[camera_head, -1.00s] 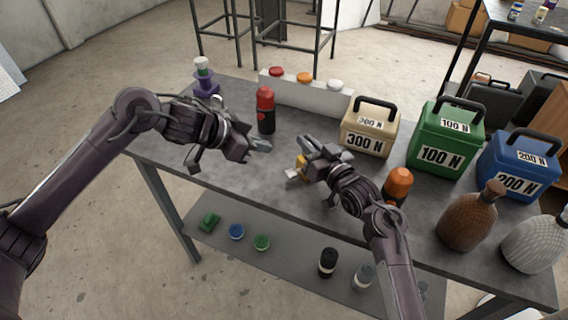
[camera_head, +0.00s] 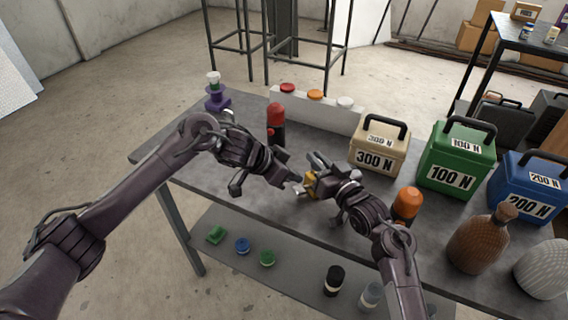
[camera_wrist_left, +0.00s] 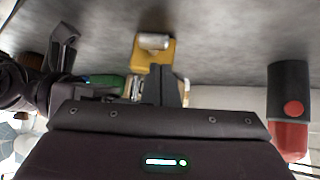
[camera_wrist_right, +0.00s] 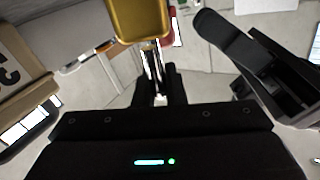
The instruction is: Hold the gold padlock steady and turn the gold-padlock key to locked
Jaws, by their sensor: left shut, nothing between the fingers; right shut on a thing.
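The gold padlock (camera_head: 309,184) is held above the table between my two grippers. My right gripper (camera_head: 320,185) is shut on its silver shackle, which runs between the fingers (camera_wrist_right: 155,85) below the gold body (camera_wrist_right: 140,18) in the right wrist view. My left gripper (camera_head: 295,187) is shut and empty, its tips close to the padlock's left side; I cannot tell whether they touch. In the left wrist view, the closed fingers (camera_wrist_left: 166,85) stand just in front of the gold body (camera_wrist_left: 152,60). A silver piece (camera_wrist_left: 153,41) shows on it; whether this is the key is unclear.
A red-and-black bottle (camera_head: 276,125) stands behind my left gripper. The beige 300 N box (camera_head: 378,150), green 100 N box (camera_head: 458,155) and an orange-capped bottle (camera_head: 407,204) are to the right. A white panel with coloured buttons (camera_head: 330,115) is at the back.

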